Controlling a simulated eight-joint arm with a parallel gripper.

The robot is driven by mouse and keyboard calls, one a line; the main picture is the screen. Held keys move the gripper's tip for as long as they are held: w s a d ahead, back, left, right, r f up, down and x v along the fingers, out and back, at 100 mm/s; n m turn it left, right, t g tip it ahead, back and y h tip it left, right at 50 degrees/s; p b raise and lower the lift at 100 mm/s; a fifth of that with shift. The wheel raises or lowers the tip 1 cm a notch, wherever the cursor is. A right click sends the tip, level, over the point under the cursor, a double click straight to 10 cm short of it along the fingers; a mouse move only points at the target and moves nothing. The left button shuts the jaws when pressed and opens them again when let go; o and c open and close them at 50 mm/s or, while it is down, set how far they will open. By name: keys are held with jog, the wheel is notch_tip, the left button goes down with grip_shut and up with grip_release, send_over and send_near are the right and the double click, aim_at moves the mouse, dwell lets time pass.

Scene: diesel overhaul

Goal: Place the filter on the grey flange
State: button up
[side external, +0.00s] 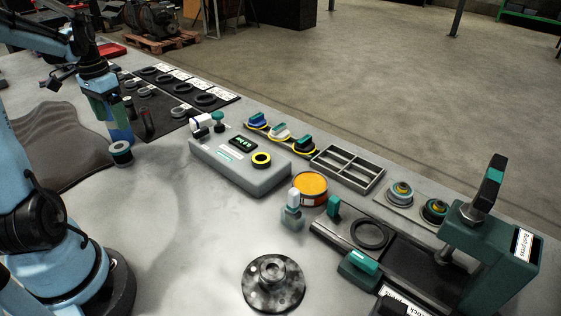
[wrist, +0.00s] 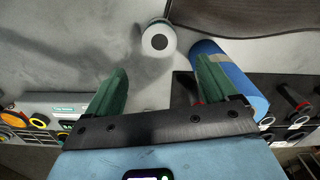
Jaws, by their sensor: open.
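A blue cylinder with a pale band, which looks like the filter (side external: 122,131), stands on the table at the left, close to my gripper (side external: 104,112). In the wrist view the blue filter (wrist: 235,82) is just right of the right finger, partly behind it. My gripper (wrist: 162,78) is open, with nothing between its green fingers. The grey flange (side external: 273,283), a round disc with a raised hub, lies flat and bare at the front middle of the table. I cannot tell whether a finger touches the filter.
A short pale ring-shaped part (side external: 121,153) stands beside the filter. A dark tool mat (side external: 165,118) lies behind it. A grey control box (side external: 240,165), an orange tin (side external: 310,184) and a green press (side external: 490,250) stand rightward. The table left of the flange is clear.

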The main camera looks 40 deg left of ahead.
aim_at(120, 145)
notch_tip(120, 145, down, 6)
jog(key=shift+r, duration=0.25)
jog(key=shift+s+f, duration=0.15)
jog(key=shift+f, duration=1.15)
jog(key=shift+s+f, duration=0.1)
jog(key=shift+f, duration=1.15)
jog(key=c, duration=1.3)
jog(key=shift+r, duration=0.15)
